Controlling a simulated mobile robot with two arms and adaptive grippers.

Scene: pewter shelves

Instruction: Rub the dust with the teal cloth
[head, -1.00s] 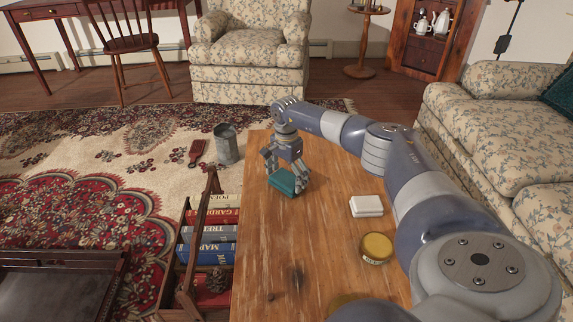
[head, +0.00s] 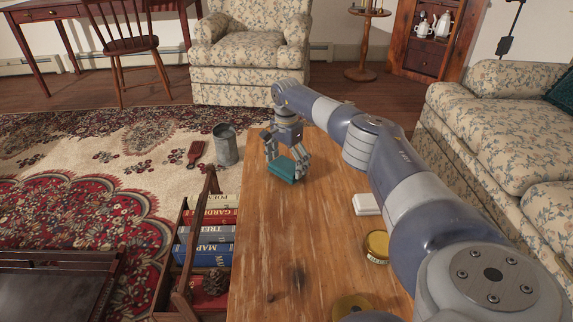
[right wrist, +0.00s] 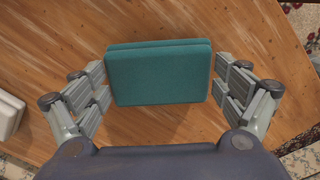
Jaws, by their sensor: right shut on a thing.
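The teal cloth (head: 282,171) is a thick folded block over the far part of the wooden table (head: 262,235). My right gripper (head: 287,165) points down and is shut on it. In the right wrist view the cloth (right wrist: 158,75) lies between the two fingers (right wrist: 160,88), long side across. I cannot tell whether it touches the wood or hangs just above it. A dark smudge (head: 297,278), which looks like the dust, is on the near part of the table, well apart from the cloth. My left gripper is out of view.
A white block (head: 366,204) and a yellow-lidded tin (head: 377,246) stand on the table's right side, close to my right arm. A round brass-coloured thing (head: 350,304) is at the near edge. A book rack (head: 190,262) stands left of the table. The table's middle is clear.

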